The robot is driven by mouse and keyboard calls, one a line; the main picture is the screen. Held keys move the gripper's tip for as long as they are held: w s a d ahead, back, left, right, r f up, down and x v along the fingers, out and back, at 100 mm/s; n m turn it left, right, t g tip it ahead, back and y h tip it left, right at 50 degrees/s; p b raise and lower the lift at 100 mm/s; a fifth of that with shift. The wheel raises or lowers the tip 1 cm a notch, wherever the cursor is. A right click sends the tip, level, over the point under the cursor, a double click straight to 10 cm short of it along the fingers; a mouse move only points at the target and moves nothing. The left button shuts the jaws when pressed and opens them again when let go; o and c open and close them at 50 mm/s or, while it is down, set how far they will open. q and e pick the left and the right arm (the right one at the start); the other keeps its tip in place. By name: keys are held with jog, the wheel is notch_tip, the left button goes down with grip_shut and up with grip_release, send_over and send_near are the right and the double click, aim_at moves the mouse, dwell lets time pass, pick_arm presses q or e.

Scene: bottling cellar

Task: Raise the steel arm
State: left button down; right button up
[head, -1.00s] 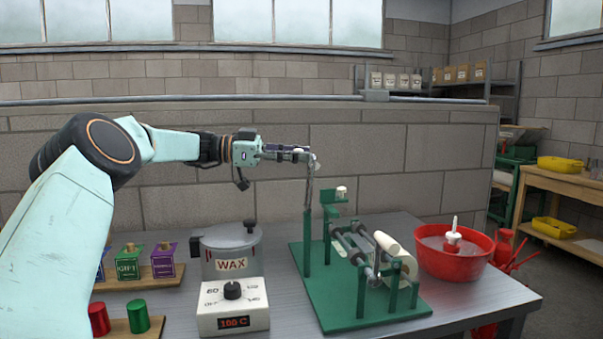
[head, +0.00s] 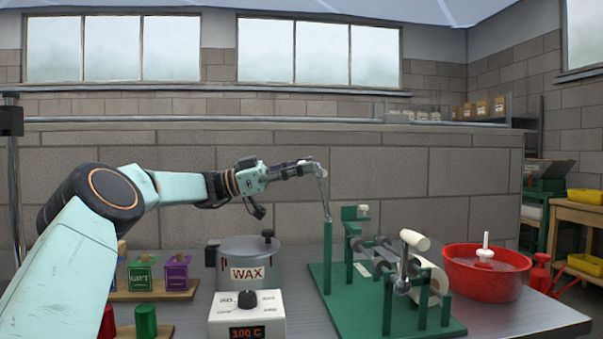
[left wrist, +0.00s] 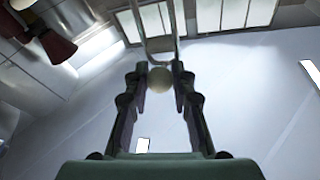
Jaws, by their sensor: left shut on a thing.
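The steel arm (head: 324,196) stands up from the top of a green post (head: 327,255) on the green bench device, leaning slightly left. My left gripper (head: 312,165) is at its upper end, shut on the pale round knob there. In the left wrist view the knob (left wrist: 160,79) sits between the two fingertips (left wrist: 159,72), with the steel arm's bent rod (left wrist: 160,45) beyond it. My right gripper is not in view.
Right of the post are the device's rollers and a cream roll (head: 430,274). A red basin (head: 487,285) stands further right. A wax pot (head: 248,262), a temperature dial box (head: 247,316) and small gift boxes (head: 142,274) stand left. Air around the gripper is clear.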

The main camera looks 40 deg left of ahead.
pick_arm(q)
jog(key=shift+d+f, duration=0.15)
jog(key=shift+f, duration=0.1)
jog(key=c, duration=1.1)
grip_release()
jog(key=shift+r, duration=0.1)
jog(key=v, duration=1.2)
